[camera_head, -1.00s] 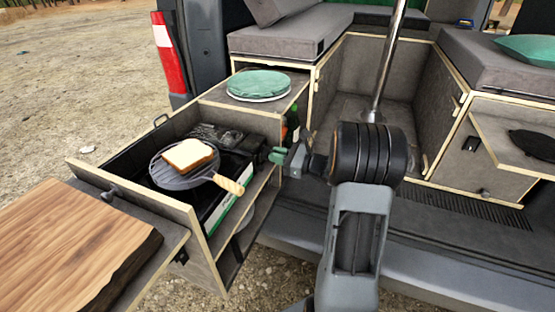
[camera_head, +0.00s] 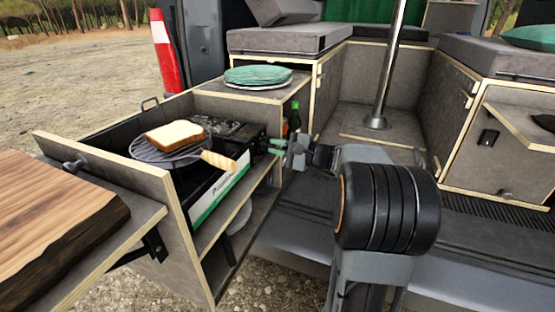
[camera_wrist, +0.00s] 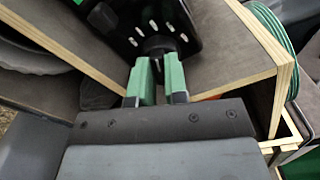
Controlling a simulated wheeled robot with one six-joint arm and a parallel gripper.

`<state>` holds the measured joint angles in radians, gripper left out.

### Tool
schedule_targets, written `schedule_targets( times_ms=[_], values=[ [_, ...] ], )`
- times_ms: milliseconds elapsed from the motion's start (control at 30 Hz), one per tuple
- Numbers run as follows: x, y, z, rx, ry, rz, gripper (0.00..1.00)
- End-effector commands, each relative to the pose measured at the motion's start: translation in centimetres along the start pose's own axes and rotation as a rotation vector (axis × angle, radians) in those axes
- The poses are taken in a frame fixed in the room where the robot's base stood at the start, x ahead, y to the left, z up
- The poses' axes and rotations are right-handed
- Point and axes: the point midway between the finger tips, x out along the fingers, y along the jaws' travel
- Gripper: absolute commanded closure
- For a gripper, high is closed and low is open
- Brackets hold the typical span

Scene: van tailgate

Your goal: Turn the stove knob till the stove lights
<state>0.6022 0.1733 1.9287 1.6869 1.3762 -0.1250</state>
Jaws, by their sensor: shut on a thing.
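The stove (camera_head: 222,188) is a black box with a white and green front strip, set in the pull-out drawer. In the wrist view its black panel (camera_wrist: 118,22) has several white slots around a dark round knob (camera_wrist: 160,46). My gripper (camera_head: 272,145) is at the stove's right end. In the wrist view its green fingers (camera_wrist: 160,68) are shut on the knob, hiding part of it. A round grill pan (camera_head: 165,154) with a wooden handle (camera_head: 219,160) sits on the stove, with a slice of bread (camera_head: 175,135) on it. No flame shows.
Green plates (camera_head: 257,75) lie on the box top behind the stove. A green bottle (camera_head: 294,118) stands in the compartment by my gripper. The drawer's wooden front (camera_head: 130,175) and a cutting board (camera_head: 55,225) are at the left.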

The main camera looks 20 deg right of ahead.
Motion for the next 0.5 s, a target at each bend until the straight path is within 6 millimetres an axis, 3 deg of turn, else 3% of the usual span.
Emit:
schedule_targets(
  times_ms=[33,500],
  values=[
    [-0.01,0.69,-0.32,-0.05,0.001,-0.002,1.0],
    [-0.01,0.78,-0.33,-0.493,0.0,-0.001,1.0]
  ],
)
